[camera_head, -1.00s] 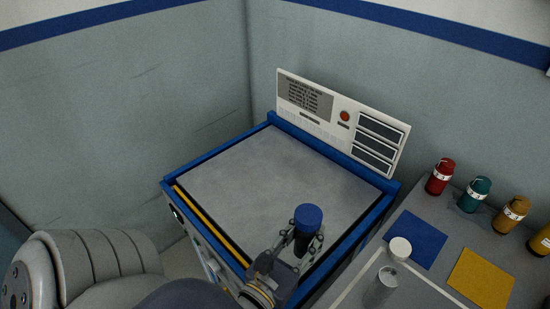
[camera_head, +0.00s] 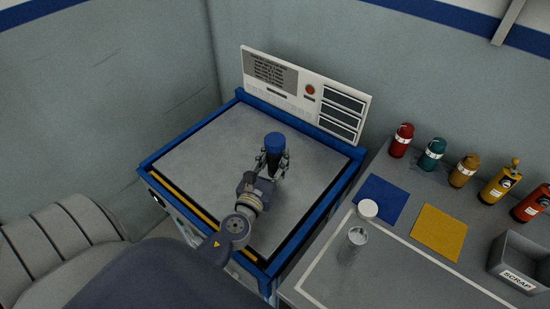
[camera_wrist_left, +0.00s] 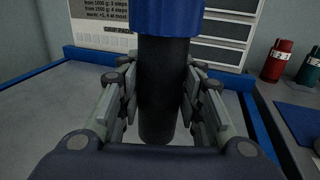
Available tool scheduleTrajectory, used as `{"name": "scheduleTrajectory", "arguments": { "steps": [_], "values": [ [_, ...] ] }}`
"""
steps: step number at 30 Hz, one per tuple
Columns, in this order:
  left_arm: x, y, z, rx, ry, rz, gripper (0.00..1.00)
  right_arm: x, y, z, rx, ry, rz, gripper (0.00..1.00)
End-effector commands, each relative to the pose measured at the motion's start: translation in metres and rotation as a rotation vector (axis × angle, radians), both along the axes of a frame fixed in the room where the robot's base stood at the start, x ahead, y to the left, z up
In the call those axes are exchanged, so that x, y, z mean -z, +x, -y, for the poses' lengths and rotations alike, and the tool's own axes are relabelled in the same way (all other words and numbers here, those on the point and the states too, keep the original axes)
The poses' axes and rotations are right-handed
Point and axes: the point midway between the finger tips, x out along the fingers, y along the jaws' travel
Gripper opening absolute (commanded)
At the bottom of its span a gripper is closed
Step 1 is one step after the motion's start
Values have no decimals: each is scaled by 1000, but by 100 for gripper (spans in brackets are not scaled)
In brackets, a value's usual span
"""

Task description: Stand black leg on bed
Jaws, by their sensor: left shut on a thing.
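The black leg with a blue cap (camera_head: 275,143) is upright over the grey bed (camera_head: 210,150) of the blue-framed machine. My left gripper (camera_head: 272,162) is shut on the black leg. In the left wrist view the leg's black shaft (camera_wrist_left: 164,90) stands between the two fingers of my left gripper (camera_wrist_left: 165,105), with the blue cap above. The shaft's lower end shows, but I cannot tell whether it touches the bed. My right gripper is not in view.
On the right table are a blue mat (camera_head: 381,198), a yellow mat (camera_head: 440,231), a clear cylinder (camera_head: 354,244), several coloured bottles and a scrap bin (camera_head: 520,262). The bed around the leg is clear.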

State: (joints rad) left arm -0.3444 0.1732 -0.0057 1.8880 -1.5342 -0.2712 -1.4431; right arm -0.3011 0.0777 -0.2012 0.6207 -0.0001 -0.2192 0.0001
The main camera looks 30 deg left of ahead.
Motion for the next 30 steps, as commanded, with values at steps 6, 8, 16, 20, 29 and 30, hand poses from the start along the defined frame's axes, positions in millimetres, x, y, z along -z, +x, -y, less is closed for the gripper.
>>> {"name": "scheduleTrajectory", "arguments": {
  "steps": [6, 8, 16, 20, 29, 30],
  "values": [
    [6, 14, -8, 0, 0, 1, 2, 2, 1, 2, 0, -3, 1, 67],
    [16, 14, -8, 1, 0, -1, 2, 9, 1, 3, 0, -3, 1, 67],
    [38, 13, -8, 0, 0, 1, 2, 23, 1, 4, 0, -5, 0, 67],
    [36, 13, -8, 0, -1, 1, 2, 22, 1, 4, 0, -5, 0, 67],
    [40, 13, -8, 1, -1, -1, 49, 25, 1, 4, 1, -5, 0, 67],
    [40, 13, -8, 1, -1, -1, 53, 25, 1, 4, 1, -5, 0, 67]
  ]
}}
